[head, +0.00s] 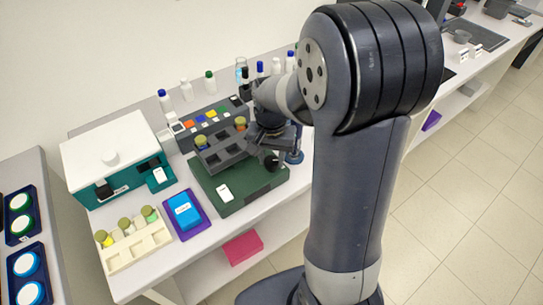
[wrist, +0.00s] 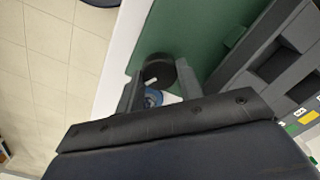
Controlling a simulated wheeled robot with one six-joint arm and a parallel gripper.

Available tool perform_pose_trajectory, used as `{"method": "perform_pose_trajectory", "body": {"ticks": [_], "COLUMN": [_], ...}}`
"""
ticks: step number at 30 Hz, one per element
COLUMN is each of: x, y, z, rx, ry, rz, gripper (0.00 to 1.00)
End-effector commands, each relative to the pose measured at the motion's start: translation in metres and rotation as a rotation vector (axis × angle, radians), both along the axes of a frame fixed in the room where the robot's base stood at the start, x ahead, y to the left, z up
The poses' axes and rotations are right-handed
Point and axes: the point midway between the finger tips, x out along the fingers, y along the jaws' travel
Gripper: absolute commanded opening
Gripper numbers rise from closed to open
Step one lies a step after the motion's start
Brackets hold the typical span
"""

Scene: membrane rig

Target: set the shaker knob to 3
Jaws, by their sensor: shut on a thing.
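The shaker is a dark green base (head: 262,184) with a grey rack (head: 222,158) on top that holds tubes with olive caps. Its black round knob (wrist: 157,69) has a white pointer mark, which lies toward the lower left of the knob in the wrist view. The knob also shows in the head view (head: 271,161), partly behind my gripper. My gripper (wrist: 158,86) is at the knob, with one finger on each side, and is shut on it. The scale numbers around the knob cannot be read.
A white and teal machine (head: 115,160) stands left of the shaker. A cream rack (head: 135,245) with capped tubes and a purple tray (head: 205,222) with a blue box lie in front. Several bottles stand behind. A blue-based object (head: 295,157) stands close to my gripper.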

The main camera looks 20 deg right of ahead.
Motion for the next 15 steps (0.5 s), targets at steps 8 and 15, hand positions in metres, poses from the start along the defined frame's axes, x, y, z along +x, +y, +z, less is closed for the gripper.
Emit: {"method": "perform_pose_trajectory", "body": {"ticks": [8,15], "x": [0.0007,0.0004], "y": [0.0000,0.0000], "z": [0.0008,0.0003], "rx": [0.001,0.000], "ry": [-0.003,-0.001], "rz": [-0.001,0.000], "gripper": [0.48,0.57]}}
